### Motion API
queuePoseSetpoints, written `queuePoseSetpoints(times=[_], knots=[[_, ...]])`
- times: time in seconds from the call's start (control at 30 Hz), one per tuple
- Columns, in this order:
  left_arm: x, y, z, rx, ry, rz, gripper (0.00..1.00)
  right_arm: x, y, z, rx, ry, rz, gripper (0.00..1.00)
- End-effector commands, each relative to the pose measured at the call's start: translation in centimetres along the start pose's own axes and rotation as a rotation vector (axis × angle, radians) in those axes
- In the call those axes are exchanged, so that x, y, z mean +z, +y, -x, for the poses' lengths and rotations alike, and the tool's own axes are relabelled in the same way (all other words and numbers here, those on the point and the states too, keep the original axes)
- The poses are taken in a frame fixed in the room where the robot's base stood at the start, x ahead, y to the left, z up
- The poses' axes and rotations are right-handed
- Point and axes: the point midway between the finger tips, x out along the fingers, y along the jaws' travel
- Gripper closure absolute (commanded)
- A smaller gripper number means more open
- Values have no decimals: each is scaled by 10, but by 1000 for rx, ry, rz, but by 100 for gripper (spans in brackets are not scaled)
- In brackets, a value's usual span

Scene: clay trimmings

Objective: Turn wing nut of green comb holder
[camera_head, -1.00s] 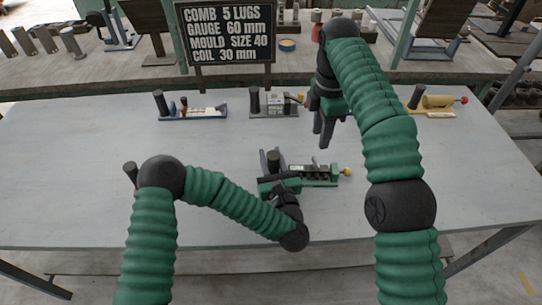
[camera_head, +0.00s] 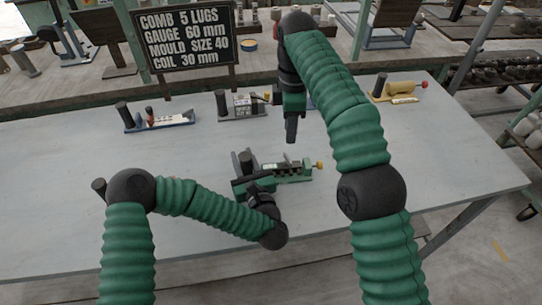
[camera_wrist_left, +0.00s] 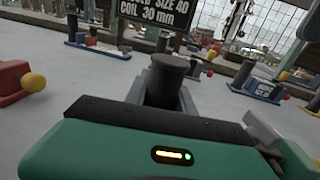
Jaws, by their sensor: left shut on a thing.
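The green comb holder (camera_head: 293,177) lies near the middle of the table, with a yellow wing nut (camera_head: 319,164) at its right end. My left gripper (camera_head: 247,182) is at the holder's left end, shut by its dark upright post (camera_head: 245,160).
A blue holder (camera_head: 158,123), a grey holder (camera_head: 242,112) and a yellow holder (camera_head: 397,92) stand along the table's back. A red holder (camera_wrist_left: 12,78) with a yellow knob is left in the wrist view. The table is clear right of the green holder.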

Motion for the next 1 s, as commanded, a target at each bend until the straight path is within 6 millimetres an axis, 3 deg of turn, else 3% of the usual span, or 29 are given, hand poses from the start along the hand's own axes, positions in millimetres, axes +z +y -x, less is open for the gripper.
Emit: queuePoseSetpoints(times=[0.2, 0.4, 0.67, 0.77, 1.0], knots=[[0, 0, 0, -1, 1, 0, 100, 2, -6, 10, 1, 0, -650, 70], [0, 0, 0, -1, 1, 0, 100, 4, -9, 16, -1, 0, -1090, 70], [0, 0, 0, -1, 1, 0, 100, 4, -10, 6, -3, -3, -1208, 70], [0, 0, 0, -1, 1, 0, 100, 5, -11, -9, -4, -4, -1207, 70], [0, 0, 0, 0, 1, 0, 100, 4, -11, -70, -5, -4, -1205, 70]])
